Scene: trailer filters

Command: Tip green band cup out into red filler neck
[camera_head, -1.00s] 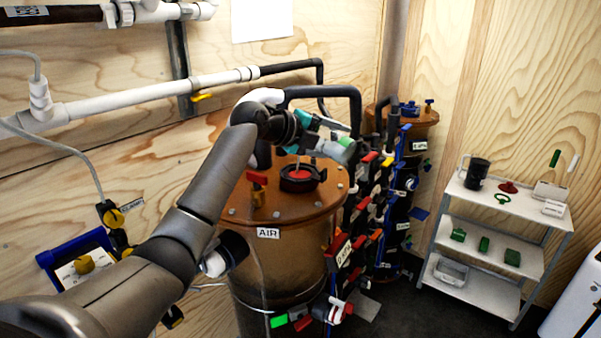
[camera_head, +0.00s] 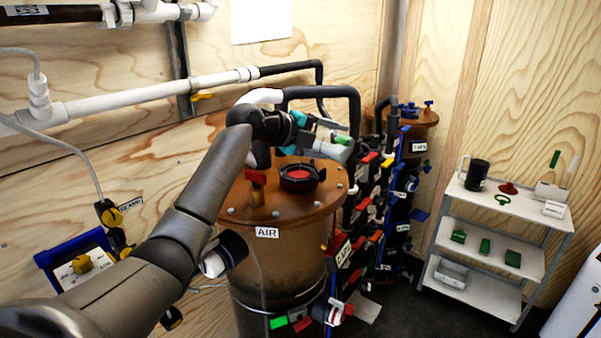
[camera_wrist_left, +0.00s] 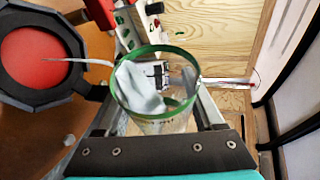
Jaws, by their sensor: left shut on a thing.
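The green band cup (camera_wrist_left: 126,105) is clear, with a green ring at its rim, and fills the middle of the left wrist view. Something pale grey shows inside or through it; I cannot tell which. My left gripper (camera_head: 325,138) is shut on the cup, with a finger on each side. In the head view the cup (camera_head: 333,151) is small, pale and tilted, above and right of the red filler neck (camera_head: 301,174). This neck has a black many-sided collar around a red centre and also shows at the left of the left wrist view (camera_wrist_left: 35,62). My right gripper is out of view.
The neck stands on a brown tank lid (camera_head: 255,205) with a red-handled valve (camera_head: 256,183) beside it. Pipes and coloured valves (camera_head: 365,205) crowd the tank's right side. A white shelf cart (camera_head: 490,250) with small items stands at the right.

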